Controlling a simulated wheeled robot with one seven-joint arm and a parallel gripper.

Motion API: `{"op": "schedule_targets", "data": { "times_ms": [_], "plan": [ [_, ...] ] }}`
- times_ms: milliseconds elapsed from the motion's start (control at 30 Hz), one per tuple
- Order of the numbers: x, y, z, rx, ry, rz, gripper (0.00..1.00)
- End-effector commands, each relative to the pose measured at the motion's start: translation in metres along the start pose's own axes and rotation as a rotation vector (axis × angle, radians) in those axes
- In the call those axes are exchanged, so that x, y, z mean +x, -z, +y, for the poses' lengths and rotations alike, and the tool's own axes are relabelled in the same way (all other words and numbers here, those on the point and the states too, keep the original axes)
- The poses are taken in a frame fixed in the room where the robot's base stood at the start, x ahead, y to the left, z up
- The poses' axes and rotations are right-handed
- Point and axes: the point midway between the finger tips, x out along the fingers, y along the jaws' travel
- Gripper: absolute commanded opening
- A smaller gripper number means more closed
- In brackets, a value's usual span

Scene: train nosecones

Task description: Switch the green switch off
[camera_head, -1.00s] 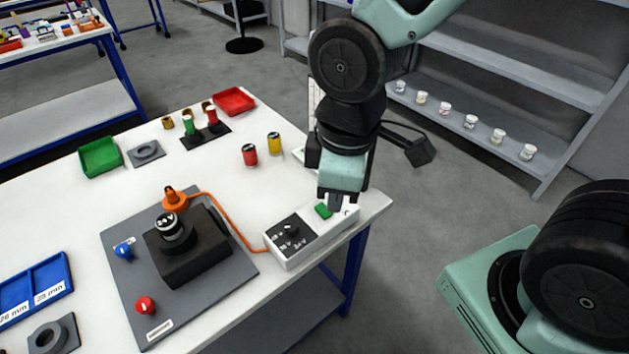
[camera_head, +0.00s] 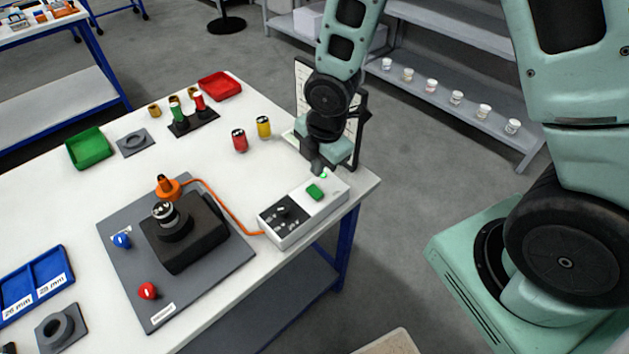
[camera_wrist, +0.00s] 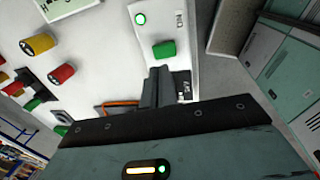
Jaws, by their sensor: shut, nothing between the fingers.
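The green switch (camera_head: 315,192) is on top of a white and grey power box (camera_head: 290,222) near the table's right edge. In the wrist view the green switch (camera_wrist: 164,50) lies just beyond my fingertips. A round indicator beside it (camera_wrist: 140,19) glows green. My gripper (camera_head: 319,170) is shut and empty, above the far end of the box, behind the switch. In the wrist view its closed fingers (camera_wrist: 158,74) point at the switch; I cannot tell whether they touch it.
An orange cable (camera_head: 220,208) runs from the box to a connector on a grey plate (camera_head: 128,272). Red and yellow cylinders (camera_head: 263,127) stand left of my gripper. A dark-framed panel stands behind it.

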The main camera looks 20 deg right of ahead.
Motion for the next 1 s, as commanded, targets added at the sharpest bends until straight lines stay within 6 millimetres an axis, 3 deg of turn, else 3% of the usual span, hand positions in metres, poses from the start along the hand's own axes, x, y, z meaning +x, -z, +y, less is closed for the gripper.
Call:
{"op": "schedule_targets", "data": {
  "times_ms": [133,400,1000],
  "plan": [
    [0.026,0.001,-0.002,-0.002,0.006,-0.001,0.0],
    [0.053,0.0,0.0,0.001,0.002,0.001,0.0],
    [0.061,0.0,0.0,0.002,0.017,0.0,0.0]
  ]
}}
